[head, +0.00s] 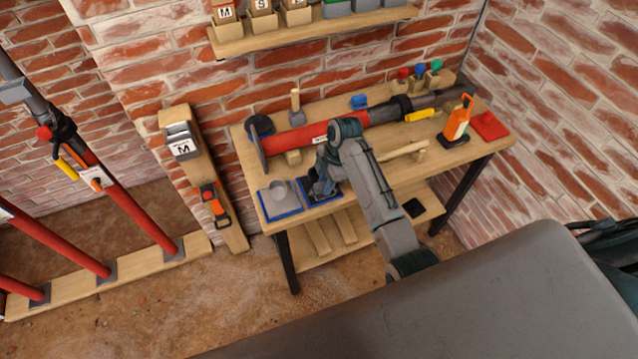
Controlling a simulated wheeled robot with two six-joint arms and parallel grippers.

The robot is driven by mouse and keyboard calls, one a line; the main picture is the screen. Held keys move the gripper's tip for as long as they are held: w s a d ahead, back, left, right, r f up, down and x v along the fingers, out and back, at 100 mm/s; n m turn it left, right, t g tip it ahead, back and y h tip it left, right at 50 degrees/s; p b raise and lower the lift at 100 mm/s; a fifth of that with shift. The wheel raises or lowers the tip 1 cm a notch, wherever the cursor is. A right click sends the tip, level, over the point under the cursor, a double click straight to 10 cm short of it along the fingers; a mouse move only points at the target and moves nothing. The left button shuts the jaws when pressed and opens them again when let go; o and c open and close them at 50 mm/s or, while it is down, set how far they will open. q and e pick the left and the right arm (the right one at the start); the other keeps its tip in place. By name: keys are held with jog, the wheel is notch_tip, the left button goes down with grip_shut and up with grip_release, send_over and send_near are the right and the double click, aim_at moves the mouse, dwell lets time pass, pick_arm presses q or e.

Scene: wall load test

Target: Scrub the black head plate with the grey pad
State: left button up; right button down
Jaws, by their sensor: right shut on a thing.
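A red prop tube (293,138) lies across the workbench. The black head plate (258,150) stands nearly edge-on at its left end. My right gripper (322,186) is low over a dark, blue-rimmed tray (306,187) at the bench's front left, to the right of and in front of the head plate and apart from it. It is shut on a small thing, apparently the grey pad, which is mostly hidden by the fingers. My left gripper is not in view.
A second blue-rimmed tray (289,209) holds a round grey thing. A mallet (296,108), a blue item (358,101), an orange bottle (457,122) and a red item (489,125) are also on the bench (388,173). A wooden shelf (318,29) with bins hangs above.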

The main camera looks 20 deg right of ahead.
aim_at(308, 198)
jog(key=shift+w+d+f, duration=0.1)
jog(key=shift+w+d, duration=0.05)
jog(key=shift+d, duration=1)
jog(key=shift+w+d+f, duration=0.1)
jog(key=shift+d, duration=1.05)
jog(key=shift+s+a+r, duration=0.1)
jog(key=shift+a, duration=1.35)
jog(key=shift+s+a, duration=0.1)
jog(key=shift+a, duration=2.95)
jog(key=shift+d, duration=0.1)
jog(key=shift+r, duration=0.55)
jog(key=shift+a+v, duration=0.2)
jog(key=shift+v, duration=0.55)
jog(key=shift+a+v, duration=0.15)
jog(key=shift+v, duration=0.6)
jog(key=shift+a+v, duration=0.2)
jog(key=shift+v, duration=0.6)
jog(key=shift+r, duration=0.2)
